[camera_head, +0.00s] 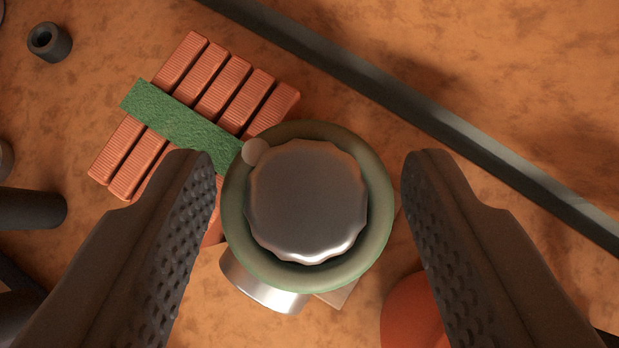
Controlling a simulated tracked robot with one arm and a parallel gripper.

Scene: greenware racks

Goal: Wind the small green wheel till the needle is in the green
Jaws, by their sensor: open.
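The small green wheel (378,210) is in the middle of the view, seen from above. It has a pale green rim, a scalloped metal knob (306,200) at its centre and a small round grey peg (256,151) at its upper left. My gripper (310,180) is open, with one dark ridged finger on each side of the wheel. Gaps show between both fingers and the rim; the left gap is the narrower. A silvery round part (262,287) shows partly below the wheel. No needle or dial face is visible.
A slatted red-brown block with a green band (165,112) lies at upper left, partly behind the left finger. A dark bar (430,118) crosses the upper right. A dark hollow cylinder (50,42) sits at top left. An orange-red rounded thing (408,312) is partly hidden by the right finger.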

